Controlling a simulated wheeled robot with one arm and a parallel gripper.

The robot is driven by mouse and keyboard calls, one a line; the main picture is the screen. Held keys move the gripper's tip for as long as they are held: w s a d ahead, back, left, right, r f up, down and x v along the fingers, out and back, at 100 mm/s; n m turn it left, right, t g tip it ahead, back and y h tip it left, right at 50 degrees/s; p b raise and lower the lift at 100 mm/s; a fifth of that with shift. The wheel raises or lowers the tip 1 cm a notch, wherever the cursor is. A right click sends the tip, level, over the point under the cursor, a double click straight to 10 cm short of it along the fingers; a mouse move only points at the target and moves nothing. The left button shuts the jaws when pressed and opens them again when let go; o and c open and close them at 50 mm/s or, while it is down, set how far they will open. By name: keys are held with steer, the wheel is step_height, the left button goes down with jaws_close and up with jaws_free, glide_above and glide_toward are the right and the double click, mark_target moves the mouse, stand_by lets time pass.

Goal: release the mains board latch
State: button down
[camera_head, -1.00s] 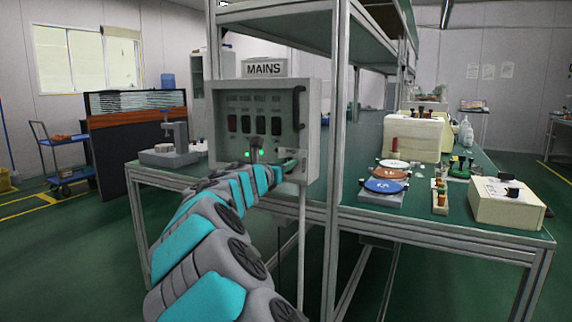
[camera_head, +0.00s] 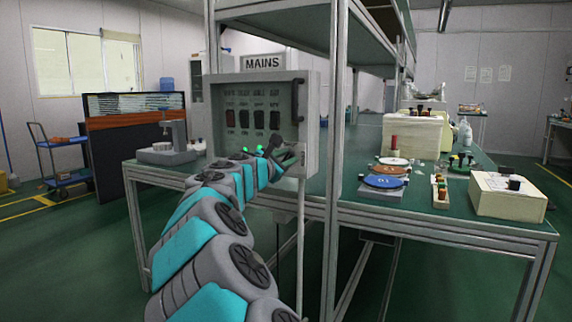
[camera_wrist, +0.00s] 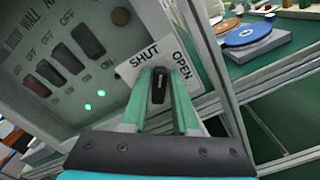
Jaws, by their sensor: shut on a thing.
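The mains board (camera_head: 264,120) is a grey box under a MAINS sign, with a row of dark switches behind a door or panel. My gripper (camera_head: 290,152) is at its lower right corner. In the wrist view my gripper (camera_wrist: 160,98) has its two green fingers shut on the black latch knob (camera_wrist: 158,82), one on each side. The knob sits on a white plate (camera_wrist: 130,72) marked SHUT and OPEN. Its upper end points between the two words. In the head view my gripper hides the knob.
A metal upright (camera_head: 337,150) stands just right of the board. The bench (camera_head: 455,222) to the right carries lapping discs (camera_head: 383,181), a small rack (camera_head: 440,192) and cream boxes (camera_head: 508,197). Two green lights (camera_wrist: 95,100) glow on the board left of the latch.

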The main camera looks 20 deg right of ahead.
steer(key=m+b, duration=0.6)
steer(key=m, duration=0.1)
steer(key=f+m+b, duration=0.1)
steer(key=m+b, duration=0.2)
steer(key=shift+s+d+m, duration=0.2)
steer(key=shift+m, duration=0.1)
stand_by(0.4)
steer(key=c, duration=0.8)
jaws_free()
steer(key=shift+o, duration=0.2)
steer(key=v, duration=0.8)
